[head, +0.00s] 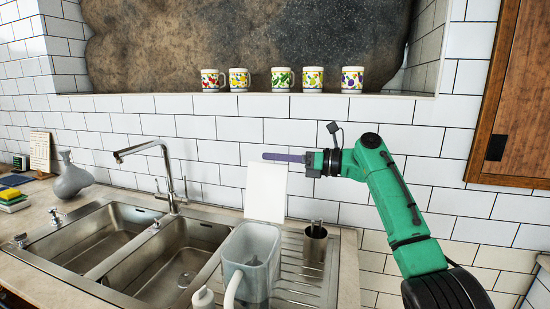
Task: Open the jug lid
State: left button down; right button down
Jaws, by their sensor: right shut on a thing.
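The jug (262,246) is a grey, see-through container with a white handle, standing on the drainboard right of the sink basins. Its white lid (265,195) stands upright above the jug's back rim, swung up, so the jug's mouth shows open. My right gripper (284,158) is at the lid's top edge, its fingers lying across it from the right. It is shut on the lid; the fingertips' exact grip is hard to see. My left gripper is not in view.
A white bottle (203,298) is at the front left. The faucet (162,168) rises behind the double sink (150,252). Several patterned mugs (283,80) line the ledge above. A grey vase (71,178) stands far left.

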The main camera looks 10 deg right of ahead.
jog(key=shift+s+a+r+n, duration=0.15)
jog(key=shift+s+a+n, duration=0.15)
jog(key=shift+s+n, duration=0.35)
jog(key=shift+s+a+r+n, duration=0.2)
jog(key=shift+s+n, duration=0.25)
jog(key=shift+s, duration=0.3)
jog(key=c, duration=1)
grip_release()
jog(key=v, duration=1.2)
